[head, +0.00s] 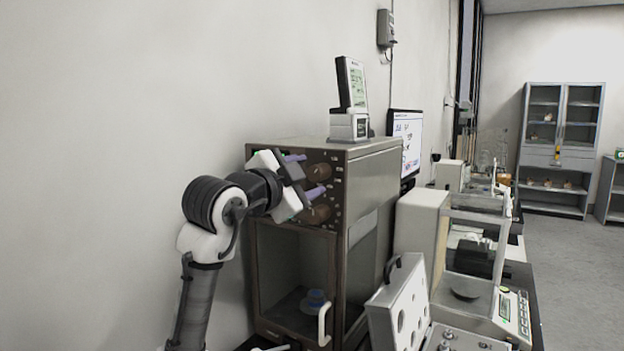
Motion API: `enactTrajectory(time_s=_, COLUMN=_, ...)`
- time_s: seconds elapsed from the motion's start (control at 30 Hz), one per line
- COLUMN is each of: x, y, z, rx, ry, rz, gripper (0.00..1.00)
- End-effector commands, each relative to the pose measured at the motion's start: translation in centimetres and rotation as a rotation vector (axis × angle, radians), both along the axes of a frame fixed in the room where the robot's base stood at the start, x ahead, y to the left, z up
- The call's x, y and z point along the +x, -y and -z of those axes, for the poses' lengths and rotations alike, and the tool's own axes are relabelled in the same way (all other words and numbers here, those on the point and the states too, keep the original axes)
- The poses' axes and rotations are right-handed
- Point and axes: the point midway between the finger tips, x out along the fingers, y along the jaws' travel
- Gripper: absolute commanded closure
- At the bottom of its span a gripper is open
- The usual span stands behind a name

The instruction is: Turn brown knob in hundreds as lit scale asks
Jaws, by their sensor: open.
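The dark brown-fronted scale cabinet (373,190) stands left of centre. Its panel carries two brown knobs, an upper one (321,170) and a lower one (318,214), among small white marks too small to read. My gripper (316,172) is open at the panel, one purple finger above the upper knob and the other below it. The knob shows between the fingertips; I cannot tell whether they touch it. My gripper hides the panel's left part. I cannot tell which scale is lit.
A display unit (351,85) with a greenish screen stands on the cabinet. Right of it are a monitor (406,138), a tilted pale panel with a handle (398,308) and a glass-sided balance (504,292). The wall is close behind my arm. Open floor lies far right.

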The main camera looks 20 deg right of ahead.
Motion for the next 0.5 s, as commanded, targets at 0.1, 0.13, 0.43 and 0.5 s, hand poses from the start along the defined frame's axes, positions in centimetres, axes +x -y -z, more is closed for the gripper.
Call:
enactTrajectory(time_s=0.1, x=-1.8, y=-2.4, z=0.4, rx=0.0, ry=0.004, rz=-0.003, gripper=0.48)
enactTrajectory(time_s=0.13, x=-2.2, y=-3.0, z=0.3, rx=0.0, ry=0.004, rz=-0.003, gripper=0.48)
enactTrajectory(time_s=0.43, x=-5.8, y=-7.5, z=0.1, rx=-0.001, ry=0.003, rz=-0.002, gripper=0.48)
enactTrajectory(time_s=0.5, x=-6.2, y=-8.0, z=0.1, rx=0.0, ry=0.001, rz=-0.001, gripper=0.48)
